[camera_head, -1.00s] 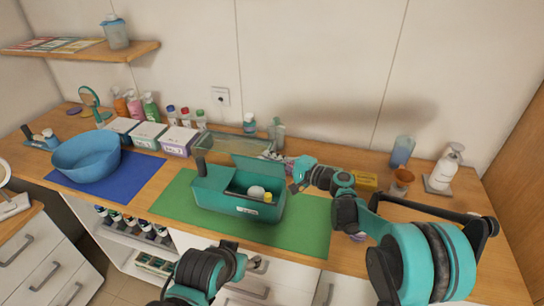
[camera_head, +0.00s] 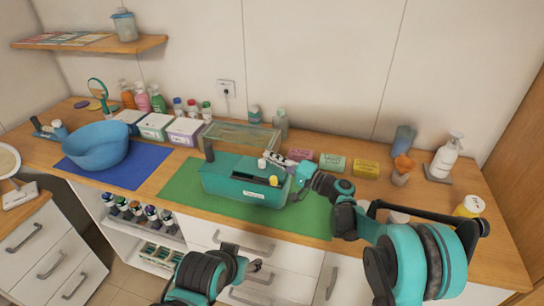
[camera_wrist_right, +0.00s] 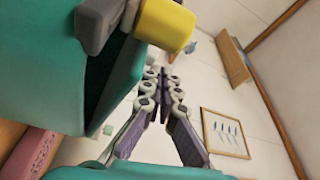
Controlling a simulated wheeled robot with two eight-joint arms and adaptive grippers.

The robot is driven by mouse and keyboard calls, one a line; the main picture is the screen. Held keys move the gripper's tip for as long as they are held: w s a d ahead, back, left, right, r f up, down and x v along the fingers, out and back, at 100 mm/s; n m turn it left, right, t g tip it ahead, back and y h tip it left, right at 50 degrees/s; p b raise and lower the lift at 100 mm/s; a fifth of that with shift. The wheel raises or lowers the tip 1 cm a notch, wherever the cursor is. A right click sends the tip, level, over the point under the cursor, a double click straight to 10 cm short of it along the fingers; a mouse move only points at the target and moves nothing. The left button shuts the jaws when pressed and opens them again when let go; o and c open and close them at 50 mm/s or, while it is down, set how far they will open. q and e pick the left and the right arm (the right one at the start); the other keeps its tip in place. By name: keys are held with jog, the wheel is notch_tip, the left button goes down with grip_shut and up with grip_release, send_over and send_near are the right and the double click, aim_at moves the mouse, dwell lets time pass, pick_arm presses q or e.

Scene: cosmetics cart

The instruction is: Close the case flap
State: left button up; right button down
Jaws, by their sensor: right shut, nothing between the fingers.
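The teal case (camera_head: 225,186) sits on the green mat (camera_head: 182,192). Its flap (camera_head: 238,164) is lowered over much of the opening, but a dark gap shows at the front. A yellow-capped item (camera_head: 275,180) sticks out at the right end, and it also shows close up in the right wrist view (camera_wrist_right: 165,24). My right gripper (camera_head: 292,184) is at the case's right end, shut and empty, with its fingers together in the wrist view (camera_wrist_right: 163,76). I cannot tell whether it touches the flap. My left gripper (camera_head: 256,266) is low in front of the counter, too small to judge.
A clear box (camera_head: 242,137) stands behind the case. Pink, green and yellow boxes (camera_head: 365,168) stand behind my right arm. A blue bowl (camera_head: 95,147) rests on a blue mat (camera_head: 118,176) at left. A pump bottle (camera_head: 446,156) stands at far right.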

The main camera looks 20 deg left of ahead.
jog(key=shift+s+f+n, duration=0.2)
jog(key=shift+f+n, duration=0.05)
jog(key=shift+n, duration=0.05)
jog(key=shift+s+f+b, duration=0.25)
jog(key=shift+b, duration=0.2)
jog(key=shift+s+f+n+y+b, duration=0.3)
jog(key=shift+f+n+y, duration=0.1)
jog(key=shift+n, duration=0.4)
